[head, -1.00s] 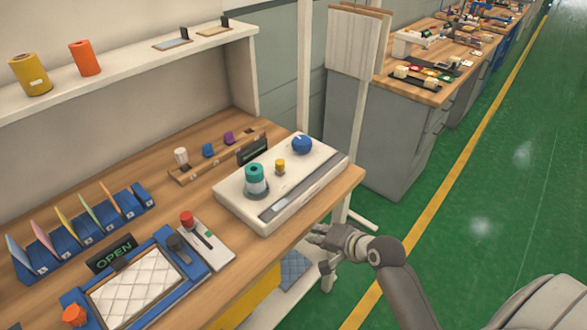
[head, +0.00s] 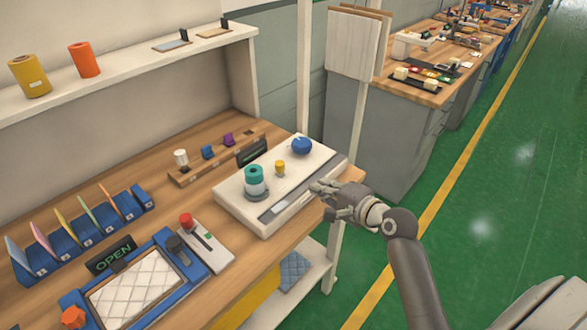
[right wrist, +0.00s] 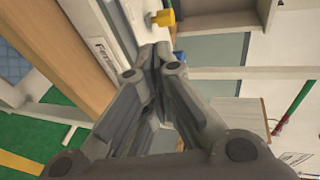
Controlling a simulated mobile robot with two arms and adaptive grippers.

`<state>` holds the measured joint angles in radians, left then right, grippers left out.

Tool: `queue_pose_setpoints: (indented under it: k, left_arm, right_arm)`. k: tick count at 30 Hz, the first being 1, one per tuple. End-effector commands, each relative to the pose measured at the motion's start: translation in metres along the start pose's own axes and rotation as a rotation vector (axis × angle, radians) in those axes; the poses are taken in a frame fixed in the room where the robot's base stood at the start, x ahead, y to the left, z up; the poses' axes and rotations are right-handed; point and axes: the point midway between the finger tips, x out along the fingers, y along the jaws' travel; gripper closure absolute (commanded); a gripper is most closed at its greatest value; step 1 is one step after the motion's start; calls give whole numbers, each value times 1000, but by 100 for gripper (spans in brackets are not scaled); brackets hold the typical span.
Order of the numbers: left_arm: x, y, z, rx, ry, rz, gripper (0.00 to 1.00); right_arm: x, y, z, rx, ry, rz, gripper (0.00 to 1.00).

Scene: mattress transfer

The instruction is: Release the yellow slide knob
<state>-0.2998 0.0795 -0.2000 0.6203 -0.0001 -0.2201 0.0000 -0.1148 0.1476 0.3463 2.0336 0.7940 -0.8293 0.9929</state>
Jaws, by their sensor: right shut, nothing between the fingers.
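The small yellow knob (head: 280,168) stands upright on the white box (head: 230,187), behind the grey slot strip and between a teal-topped cylinder (head: 255,180) and a blue ball knob (head: 302,146). It also shows at the top of the right wrist view (right wrist: 163,18), just beyond the fingertips. My right gripper (head: 318,188) is shut and empty at the box's front right edge, to the right of the yellow knob and apart from it. Its closed fingers fill the middle of the right wrist view (right wrist: 150,62). My left gripper is not in view.
A blue tray with a quilted white pad (head: 135,290) and a small panel with a red knob (head: 206,243) lie at the front left of the wooden bench. A post and a hanging board (head: 354,44) stand behind the box. The green floor at right is open.

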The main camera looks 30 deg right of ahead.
Motion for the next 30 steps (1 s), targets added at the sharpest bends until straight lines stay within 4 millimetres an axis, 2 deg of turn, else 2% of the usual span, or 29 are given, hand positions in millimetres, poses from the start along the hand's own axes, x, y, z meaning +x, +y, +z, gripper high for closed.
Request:
queue_pose_setpoints:
  k: [9,18,24,30]
  left_arm:
    - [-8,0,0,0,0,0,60]
    - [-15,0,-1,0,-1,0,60]
    - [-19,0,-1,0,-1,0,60]
    - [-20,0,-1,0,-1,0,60]
  right_arm:
    - [52,-2,0,1,-1,-1,100]
    - [96,-6,0,0,0,-1,100]
    - [115,-11,0,0,0,0,100]
    - [122,-12,0,-1,0,1,100]
